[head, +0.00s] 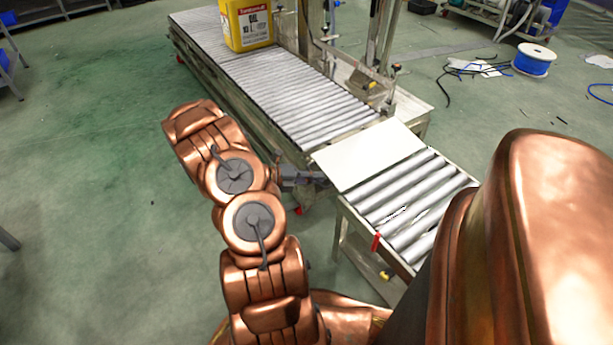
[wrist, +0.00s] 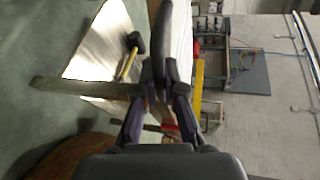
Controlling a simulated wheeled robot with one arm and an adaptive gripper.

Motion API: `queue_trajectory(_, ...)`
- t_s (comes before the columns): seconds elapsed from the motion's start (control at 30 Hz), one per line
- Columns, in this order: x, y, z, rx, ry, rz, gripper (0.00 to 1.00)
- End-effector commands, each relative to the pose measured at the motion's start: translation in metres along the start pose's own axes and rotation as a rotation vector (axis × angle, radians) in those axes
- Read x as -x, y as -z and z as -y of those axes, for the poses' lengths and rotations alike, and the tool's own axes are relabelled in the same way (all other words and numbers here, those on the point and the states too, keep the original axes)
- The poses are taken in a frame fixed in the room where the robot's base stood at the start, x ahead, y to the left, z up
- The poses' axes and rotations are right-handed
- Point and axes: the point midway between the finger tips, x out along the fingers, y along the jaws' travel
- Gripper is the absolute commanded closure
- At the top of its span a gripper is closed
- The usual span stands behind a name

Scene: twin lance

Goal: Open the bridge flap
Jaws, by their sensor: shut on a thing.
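The bridge flap (head: 370,155) is a pale flat panel between two stretches of roller conveyor in the head view. It looks about level, and its near left edge faces my arm. In the wrist view the flap (wrist: 182,40) shows as a narrow white strip seen nearly edge-on. A dark curved handle (wrist: 160,40) runs beside it. My gripper (wrist: 163,88) is shut on this handle, with a finger on each side. In the head view my gripper (head: 316,180) is at the flap's left corner, and the handle is hidden there.
The long roller conveyor (head: 300,95) carries a yellow oil canister (head: 246,24). The short roller section (head: 400,205) lies right of the flap, with a red clip (head: 376,241) on its edge. A hammer (wrist: 130,58) shows in the wrist view. Floor left of my arm is clear.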

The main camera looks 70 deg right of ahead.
Motion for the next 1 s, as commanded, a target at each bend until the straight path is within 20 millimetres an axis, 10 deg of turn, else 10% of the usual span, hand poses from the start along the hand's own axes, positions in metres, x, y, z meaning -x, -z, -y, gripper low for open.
queue_trajectory(0.2,-0.001,0.001,0.001,-0.002,0.002,-0.005,1.00)
queue_trajectory(0.47,0.000,0.001,0.001,-0.001,0.002,-0.003,0.66)
queue_trajectory(1.0,0.016,-0.001,0.000,-0.002,0.000,0.003,0.65)
